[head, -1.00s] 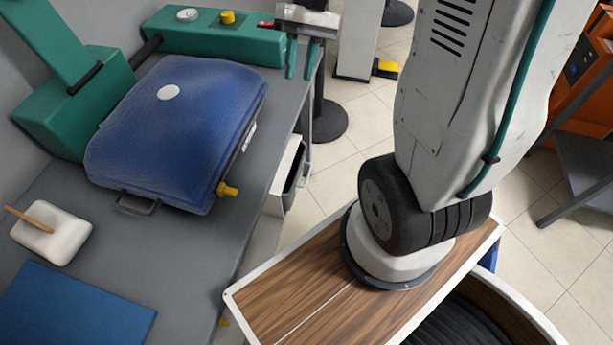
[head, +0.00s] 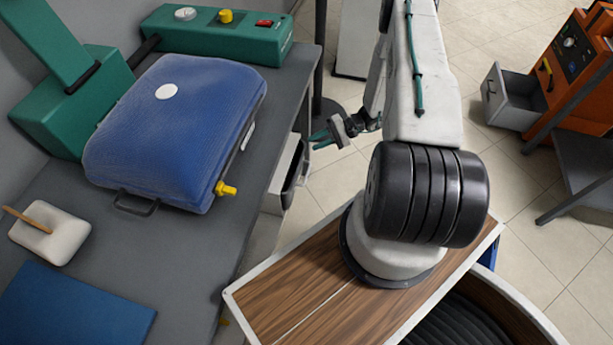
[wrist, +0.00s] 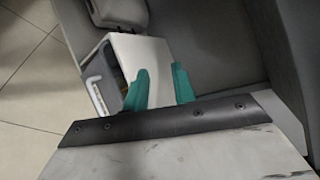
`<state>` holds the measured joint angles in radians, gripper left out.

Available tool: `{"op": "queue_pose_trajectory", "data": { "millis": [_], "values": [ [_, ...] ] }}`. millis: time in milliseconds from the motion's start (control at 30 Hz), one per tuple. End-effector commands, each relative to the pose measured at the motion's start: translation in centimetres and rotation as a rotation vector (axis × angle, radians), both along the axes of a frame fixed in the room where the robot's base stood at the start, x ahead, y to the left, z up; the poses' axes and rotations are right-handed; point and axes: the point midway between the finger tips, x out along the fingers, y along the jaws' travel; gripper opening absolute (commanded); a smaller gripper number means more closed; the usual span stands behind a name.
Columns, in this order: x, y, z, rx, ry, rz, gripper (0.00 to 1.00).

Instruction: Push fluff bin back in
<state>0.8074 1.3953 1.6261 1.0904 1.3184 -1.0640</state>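A white pull-out bin (head: 280,188) with a dark front and a handle sticks out from under the right edge of the grey table. In the wrist view the white bin (wrist: 146,52) shows its pale handle on the left and a partly open top. My gripper (head: 322,138) is low beside the table, just right of and beyond this bin. In the wrist view the green fingers of my gripper (wrist: 163,87) are apart with nothing held, in front of the bin; contact cannot be told. No label shows which bin is the fluff bin.
A grey drawer (head: 512,98) stands open from the orange machine (head: 570,70) on the right. The grey table (head: 200,255) holds a blue pad (head: 175,130) and a green control box (head: 215,38).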

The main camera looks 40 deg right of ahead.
Motion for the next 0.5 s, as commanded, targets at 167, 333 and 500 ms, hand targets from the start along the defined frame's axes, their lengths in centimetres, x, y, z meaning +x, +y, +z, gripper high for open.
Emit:
{"op": "queue_pose_trajectory", "data": {
  "millis": [167,333,500],
  "values": [
    [-1.2,-1.1,-10.0,-0.020,-0.181,-0.205,0.26],
    [-2.8,-1.3,-16.7,-0.087,-0.302,-0.355,0.26],
    [-3.8,-1.3,-19.9,-0.138,-0.360,-0.429,0.26]
  ]
}}
